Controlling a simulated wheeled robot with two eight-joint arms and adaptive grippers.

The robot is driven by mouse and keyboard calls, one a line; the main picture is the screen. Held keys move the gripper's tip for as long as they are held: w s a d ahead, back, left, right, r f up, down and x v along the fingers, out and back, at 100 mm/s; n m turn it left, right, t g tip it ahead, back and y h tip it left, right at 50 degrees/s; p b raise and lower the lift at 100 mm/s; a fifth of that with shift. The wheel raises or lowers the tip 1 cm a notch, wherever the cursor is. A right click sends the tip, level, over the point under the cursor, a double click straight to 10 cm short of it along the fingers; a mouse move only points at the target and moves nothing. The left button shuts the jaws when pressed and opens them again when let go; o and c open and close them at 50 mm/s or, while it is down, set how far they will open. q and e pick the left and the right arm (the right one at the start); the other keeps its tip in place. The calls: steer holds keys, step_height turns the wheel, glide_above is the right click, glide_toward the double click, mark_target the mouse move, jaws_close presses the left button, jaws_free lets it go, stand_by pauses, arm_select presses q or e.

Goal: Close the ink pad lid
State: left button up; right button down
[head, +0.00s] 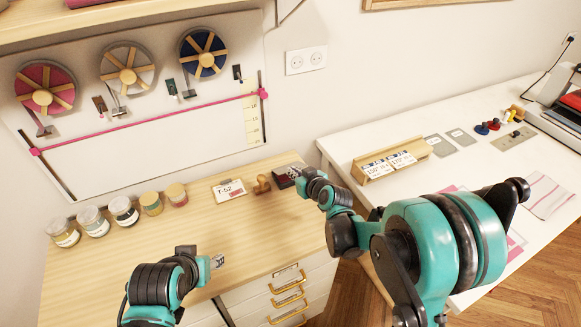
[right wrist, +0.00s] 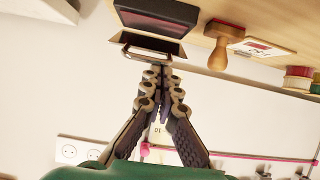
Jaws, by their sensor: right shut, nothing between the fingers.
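The dark ink pad (head: 284,178) lies near the back right end of the wooden desktop. In the right wrist view, which is upside down, the ink pad (right wrist: 158,14) shows at the top with its lid (right wrist: 150,44) apparently raised on the wall side. My right gripper (head: 299,174) is close beside the pad in the head view and hides part of it. In the wrist view the right gripper (right wrist: 160,68) is shut and empty, its tips at the lid's edge; contact is unclear. My left arm is low in the head view over the desk's front; its finger state is unclear.
A wooden stamp (head: 262,184) and a T-52 card (head: 229,190) lie left of the pad. Several jars (head: 125,211) line the desk's back. A white table (head: 345,150) with a wooden card holder (head: 391,160) stands to the right. The desk's middle is clear.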

steer(key=f+b, duration=0.1)
steer(key=s+f+b, duration=0.1)
steer(key=f+b, duration=0.1)
steer(key=f, duration=0.1)
steer(key=shift+s+d, duration=0.35)
steer(key=shift+s, duration=0.05)
arm_select(q)
steer(key=shift+f+b, duration=1.15)
steer(key=shift+f, duration=1.8)
arm_select(e)
steer(key=shift+s+d+f, duration=0.1)
steer(key=shift+s+f, duration=0.05)
steer(key=shift+f, duration=0.55)
steer(key=shift+s+f, duration=0.15)
steer(key=shift+f, duration=0.5)
steer(key=shift+s, duration=0.15)
arm_select(q)
steer(key=shift+r, duration=0.2)
arm_select(e)
steer(key=shift+s+d+r, duration=0.25)
steer(key=shift+s+r, duration=0.1)
steer(key=shift+s, duration=0.1)
steer(key=v, duration=1.2)
